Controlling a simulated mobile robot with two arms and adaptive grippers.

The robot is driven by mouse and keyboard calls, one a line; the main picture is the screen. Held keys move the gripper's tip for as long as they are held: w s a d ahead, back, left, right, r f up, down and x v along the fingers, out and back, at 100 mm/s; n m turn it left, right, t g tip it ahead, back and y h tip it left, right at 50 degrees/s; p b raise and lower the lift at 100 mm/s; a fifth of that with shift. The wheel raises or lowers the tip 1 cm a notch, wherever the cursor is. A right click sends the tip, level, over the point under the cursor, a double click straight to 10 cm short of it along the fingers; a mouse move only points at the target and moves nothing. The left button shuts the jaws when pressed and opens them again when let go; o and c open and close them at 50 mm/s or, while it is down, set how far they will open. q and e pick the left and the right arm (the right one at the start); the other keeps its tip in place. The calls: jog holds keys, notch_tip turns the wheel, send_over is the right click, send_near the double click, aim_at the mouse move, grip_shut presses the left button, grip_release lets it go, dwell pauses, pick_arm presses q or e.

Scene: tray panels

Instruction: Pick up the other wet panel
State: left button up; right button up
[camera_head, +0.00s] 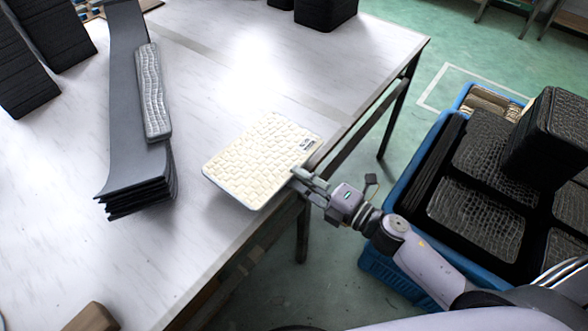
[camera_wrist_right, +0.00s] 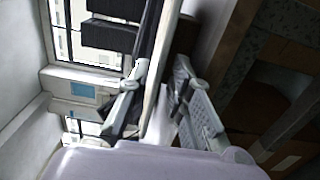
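A cream panel (camera_head: 262,158) with a brick-like relief and a small dark label lies flat at the table's right edge, one corner reaching past it. I cannot tell whether it rests on the table or is just above it. My right gripper (camera_head: 300,178) is at the panel's right corner, its fingers closed around that edge. In the right wrist view the panel (camera_wrist_right: 160,85) shows edge-on as a thin strip between the two fingers (camera_wrist_right: 162,75). A grey textured panel (camera_head: 153,95) lies on a stack of dark grey sheets to the left. My left gripper is out of view.
The white table (camera_head: 100,265) is clear around the cream panel. Black textured stacks (camera_head: 28,75) stand at the back left, another (camera_head: 325,12) at the back. A blue crate (camera_head: 385,270) of dark panels stands on the floor at right. A brown block (camera_head: 92,318) is at the near edge.

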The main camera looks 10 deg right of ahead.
jog(key=shift+x, duration=0.95)
grip_shut()
dwell(1.1)
notch_tip(320, 180, up, 3)
jog(key=p, duration=0.3)
jog(key=shift+f, duration=0.25)
jog(key=s+d+r+p, duration=0.2)
jog(key=s+d+r, duration=0.2)
jog(key=s+d, duration=0.1)
jog(key=shift+s, duration=0.65)
